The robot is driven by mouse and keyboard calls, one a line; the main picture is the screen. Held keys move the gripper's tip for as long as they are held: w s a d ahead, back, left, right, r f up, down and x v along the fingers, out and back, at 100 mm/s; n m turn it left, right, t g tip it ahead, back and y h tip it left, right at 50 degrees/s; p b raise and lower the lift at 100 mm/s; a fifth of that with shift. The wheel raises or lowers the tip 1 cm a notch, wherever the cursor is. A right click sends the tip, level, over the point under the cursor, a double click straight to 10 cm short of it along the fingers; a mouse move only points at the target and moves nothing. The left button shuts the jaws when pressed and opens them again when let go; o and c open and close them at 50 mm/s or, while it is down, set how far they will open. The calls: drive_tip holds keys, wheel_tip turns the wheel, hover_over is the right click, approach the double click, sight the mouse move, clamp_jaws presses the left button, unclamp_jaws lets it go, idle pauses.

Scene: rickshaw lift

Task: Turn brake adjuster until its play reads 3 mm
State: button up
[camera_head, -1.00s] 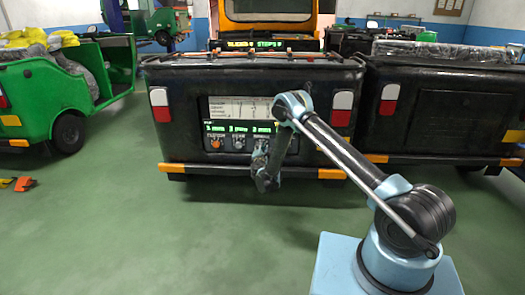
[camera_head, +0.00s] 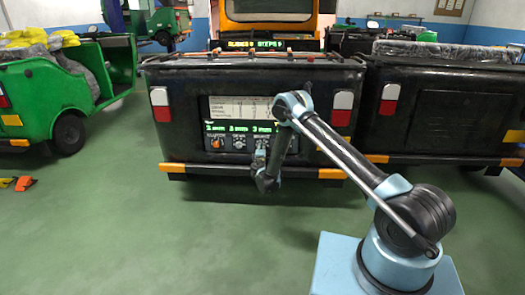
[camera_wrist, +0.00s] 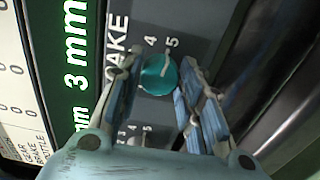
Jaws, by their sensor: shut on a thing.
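The brake adjuster is a round teal knob (camera_wrist: 157,74) with a pale pointer line, in the wrist view. It sits on a dark panel beside partly covered lettering ending in "AKE" and the numbers 4 and 5. My gripper (camera_wrist: 158,80) has a finger on each side of the knob and is shut on it. A green readout (camera_wrist: 76,50) beside it shows "3 mm". The rightmost readout (camera_head: 262,129) there also looks like 3 mm.
An orange knob (camera_head: 217,143) and a middle knob (camera_head: 239,144) sit left of my gripper. A white chart (camera_head: 238,108) is above the readouts. Black rickshaw bodies stand ahead, a green rickshaw (camera_head: 70,90) at left. Green floor in front is clear.

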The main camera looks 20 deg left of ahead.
drive_tip(key=shift+d+f, duration=0.1)
drive_tip(key=shift+d, duration=0.05)
drive_tip(key=o, duration=1.1)
drive_tip(key=shift+c, duration=0.2)
